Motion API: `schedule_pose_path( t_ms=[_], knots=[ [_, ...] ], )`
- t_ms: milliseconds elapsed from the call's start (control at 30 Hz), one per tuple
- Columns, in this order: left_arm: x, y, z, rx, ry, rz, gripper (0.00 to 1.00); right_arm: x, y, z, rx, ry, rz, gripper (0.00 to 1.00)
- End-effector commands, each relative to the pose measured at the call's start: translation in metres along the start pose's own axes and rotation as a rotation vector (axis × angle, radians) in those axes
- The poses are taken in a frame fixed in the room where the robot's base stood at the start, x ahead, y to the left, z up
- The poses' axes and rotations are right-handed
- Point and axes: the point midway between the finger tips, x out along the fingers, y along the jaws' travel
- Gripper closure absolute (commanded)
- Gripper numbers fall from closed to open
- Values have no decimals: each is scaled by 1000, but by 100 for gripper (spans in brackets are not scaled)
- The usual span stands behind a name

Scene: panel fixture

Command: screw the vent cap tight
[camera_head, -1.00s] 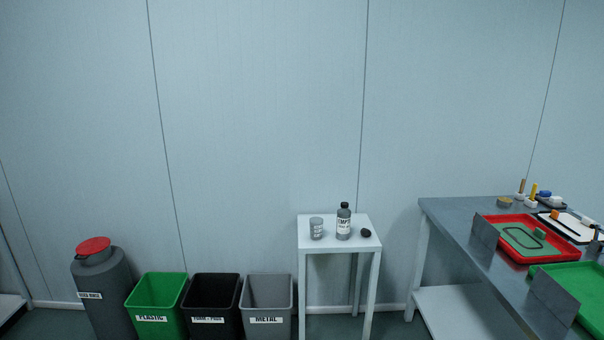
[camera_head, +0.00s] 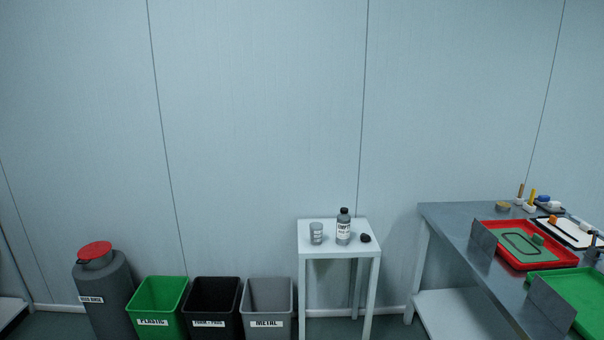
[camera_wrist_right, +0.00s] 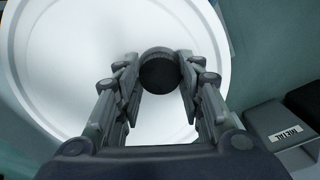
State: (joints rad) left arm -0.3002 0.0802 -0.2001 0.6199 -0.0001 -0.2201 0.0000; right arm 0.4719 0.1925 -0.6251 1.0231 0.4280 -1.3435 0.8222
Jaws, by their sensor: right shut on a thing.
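In the right wrist view a dark round cap with a ridged rim (camera_wrist_right: 159,71), which looks like the vent cap, sits between the fingers of my right gripper (camera_wrist_right: 160,77). The gripper is shut on it from both sides. Behind it is a large white round surface with a raised rim (camera_wrist_right: 60,60). Whether the cap is seated in that surface, and how tightly, cannot be told. In the head view neither gripper shows.
A metal bin (camera_wrist_right: 285,125) is at the right of the wrist view. The head view shows a dark can with red lid (camera_head: 103,283), a green bin (camera_head: 157,295), a small white table (camera_head: 320,248) with bottle and small black object, and a workbench (camera_head: 450,225) with trays.

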Motion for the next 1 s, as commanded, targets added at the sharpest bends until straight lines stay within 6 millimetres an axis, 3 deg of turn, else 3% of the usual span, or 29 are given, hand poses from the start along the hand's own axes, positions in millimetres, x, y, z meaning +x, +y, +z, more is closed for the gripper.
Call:
schedule_pose_path(
  t_ms=[433, 1000],
  knots=[
    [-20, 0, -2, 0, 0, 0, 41, -2, -1, -1, 261, 1, -1, 92],
    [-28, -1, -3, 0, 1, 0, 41, -3, -2, 0, 384, 1, -3, 92]
  ],
)
